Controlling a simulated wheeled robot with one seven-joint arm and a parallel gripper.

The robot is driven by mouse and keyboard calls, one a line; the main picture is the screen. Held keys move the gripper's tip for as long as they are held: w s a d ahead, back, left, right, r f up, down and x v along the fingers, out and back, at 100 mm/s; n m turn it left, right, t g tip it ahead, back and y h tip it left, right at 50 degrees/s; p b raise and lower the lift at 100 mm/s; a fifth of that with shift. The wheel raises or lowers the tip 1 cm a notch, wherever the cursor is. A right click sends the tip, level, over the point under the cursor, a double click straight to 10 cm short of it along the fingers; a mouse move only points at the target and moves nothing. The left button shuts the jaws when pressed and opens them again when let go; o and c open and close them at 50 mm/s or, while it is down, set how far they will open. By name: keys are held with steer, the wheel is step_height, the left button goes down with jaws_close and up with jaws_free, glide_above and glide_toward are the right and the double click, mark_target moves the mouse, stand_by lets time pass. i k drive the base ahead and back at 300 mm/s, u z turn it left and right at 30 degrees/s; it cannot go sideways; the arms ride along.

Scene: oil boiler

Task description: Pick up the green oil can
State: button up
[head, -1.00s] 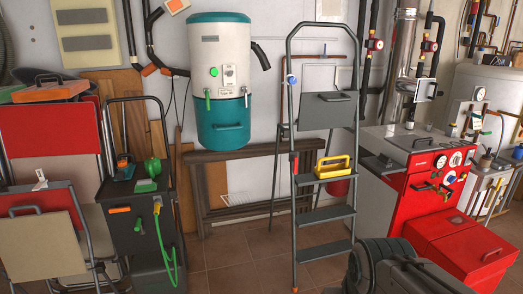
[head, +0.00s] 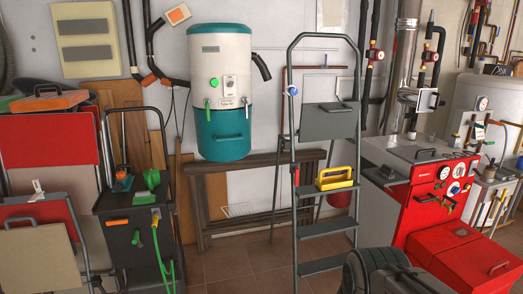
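A small green object, which looks like the green oil can (head: 151,179), stands on top of the dark trolley (head: 118,240) at the left. It is small in the picture, so its spout and handle are hard to make out. A green hose (head: 160,250) hangs down the trolley's front below it. My gripper is not in view. Part of my dark arm (head: 380,272) shows at the bottom edge, right of centre, well to the right of the trolley.
A blue item (head: 123,183) lies left of the can. A grey stepladder (head: 325,228) with a yellow toolbox (head: 335,178) stands in the middle. Red boilers (head: 440,200) stand at the right. Folded red and beige chairs (head: 40,262) stand at the left. Tiled floor (head: 245,265) is free between trolley and ladder.

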mark_target(151, 175)
steer(key=u, duration=0.45)
steer(key=i, duration=0.6)
steer(key=u, duration=0.9)
steer(key=i, duration=1.3)
steer(key=z, duration=0.65)
steer(key=i, duration=0.85)
steer(key=z, duration=0.65)
